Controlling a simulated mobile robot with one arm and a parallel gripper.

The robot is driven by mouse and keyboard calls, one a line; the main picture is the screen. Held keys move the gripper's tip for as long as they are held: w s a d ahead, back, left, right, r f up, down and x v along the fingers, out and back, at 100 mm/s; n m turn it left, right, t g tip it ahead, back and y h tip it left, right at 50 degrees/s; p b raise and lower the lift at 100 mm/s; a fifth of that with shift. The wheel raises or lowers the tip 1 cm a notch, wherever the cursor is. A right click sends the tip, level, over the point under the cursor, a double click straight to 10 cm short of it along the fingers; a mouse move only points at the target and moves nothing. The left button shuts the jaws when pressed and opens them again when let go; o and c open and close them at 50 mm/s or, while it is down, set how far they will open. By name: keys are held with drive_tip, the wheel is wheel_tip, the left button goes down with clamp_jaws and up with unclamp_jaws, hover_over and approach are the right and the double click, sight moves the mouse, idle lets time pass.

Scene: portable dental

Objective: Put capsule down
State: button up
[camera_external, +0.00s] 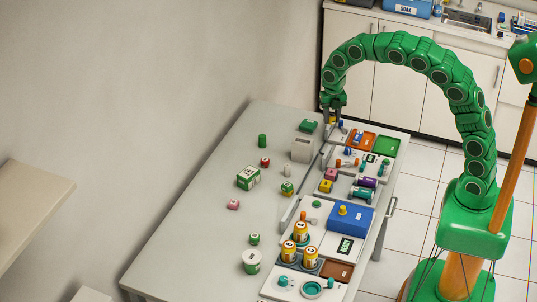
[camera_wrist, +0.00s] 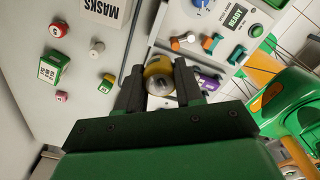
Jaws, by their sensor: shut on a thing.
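My gripper (camera_external: 332,114) is at the far end of the grey table, above the far end of the equipment row. In the wrist view my gripper (camera_wrist: 159,86) has its two dark fingers shut on a yellow capsule (camera_wrist: 157,66) with a silvery rounded end facing the camera. A small yellow part of the capsule (camera_external: 333,121) shows below the fingers in the external view. I cannot tell whether it touches the panel beneath. Several other yellow capsules with white labels stand in holders near the front, one of them here (camera_external: 288,251).
A MASKS box (camera_external: 301,149), a green-and-white carton (camera_external: 248,178) and small jars stand on the left of the table (camera_external: 190,225). A blue box (camera_external: 350,217) and an orange tray (camera_external: 362,140) lie along the right. Much of the table's left side is clear.

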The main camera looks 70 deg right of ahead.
drive_tip(key=w+f, duration=0.3)
drive_tip(key=w, duration=0.3)
hover_over(303, 141)
drive_tip(key=f, duration=0.5)
drive_tip(key=shift+s+f, duration=0.1)
drive_tip(key=shift+s, duration=0.1)
drive_tip(key=shift+w+f, duration=0.25)
drive_tip(key=shift+f, duration=1.55)
drive_tip(key=shift+f, duration=0.1)
drive_tip(key=o, duration=1)
wheel_tip(303, 141, up, 12)
drive_tip(key=shift+r, duration=0.1)
